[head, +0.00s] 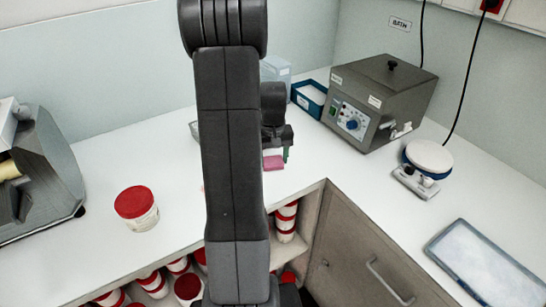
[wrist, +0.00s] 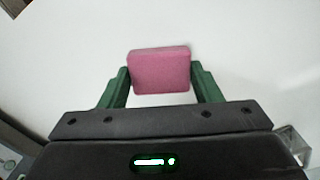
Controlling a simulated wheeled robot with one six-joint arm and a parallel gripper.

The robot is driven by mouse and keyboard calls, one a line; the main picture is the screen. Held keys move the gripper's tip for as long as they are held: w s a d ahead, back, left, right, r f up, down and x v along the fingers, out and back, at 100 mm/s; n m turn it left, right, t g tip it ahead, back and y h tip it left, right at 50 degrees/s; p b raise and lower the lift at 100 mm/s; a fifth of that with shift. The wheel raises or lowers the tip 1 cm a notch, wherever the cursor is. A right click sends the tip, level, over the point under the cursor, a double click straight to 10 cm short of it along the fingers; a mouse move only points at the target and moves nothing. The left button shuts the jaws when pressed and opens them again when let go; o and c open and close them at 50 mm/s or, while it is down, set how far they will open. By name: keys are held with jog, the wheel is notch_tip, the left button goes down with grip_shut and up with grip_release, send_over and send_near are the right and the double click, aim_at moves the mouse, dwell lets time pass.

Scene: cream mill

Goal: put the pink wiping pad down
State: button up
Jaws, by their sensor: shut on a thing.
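The pink wiping pad (wrist: 160,72) is a small pink block held between the two green fingers of my gripper (wrist: 162,88) in the wrist view. My gripper is shut on it, with a finger against each side. In the head view the pad (head: 273,162) shows just right of my arm, below the dark wrist, over the white worktop (head: 310,170) near its front edge. Part of my gripper is hidden behind my arm there. I cannot tell whether the pad touches the worktop.
A red-lidded tub (head: 137,207) stands to the left. A grey bath unit (head: 375,100), a blue tray (head: 309,97) and a blue-rimmed white round dish (head: 429,156) stand to the right. A frosty tray (head: 485,262) lies far right. Shelves below hold several red-lidded tubs. Worktop right of the pad is clear.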

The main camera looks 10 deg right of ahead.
aim_at(273, 160)
jog(key=shift+f, duration=0.2)
jog(key=o, duration=0.9)
jog(key=shift+o, duration=0.2)
jog(key=shift+r, duration=0.1)
notch_tip(273, 160, up, 12)
jog(key=shift+r, duration=0.1)
notch_tip(273, 160, down, 12)
jog(key=shift+r, duration=1.55)
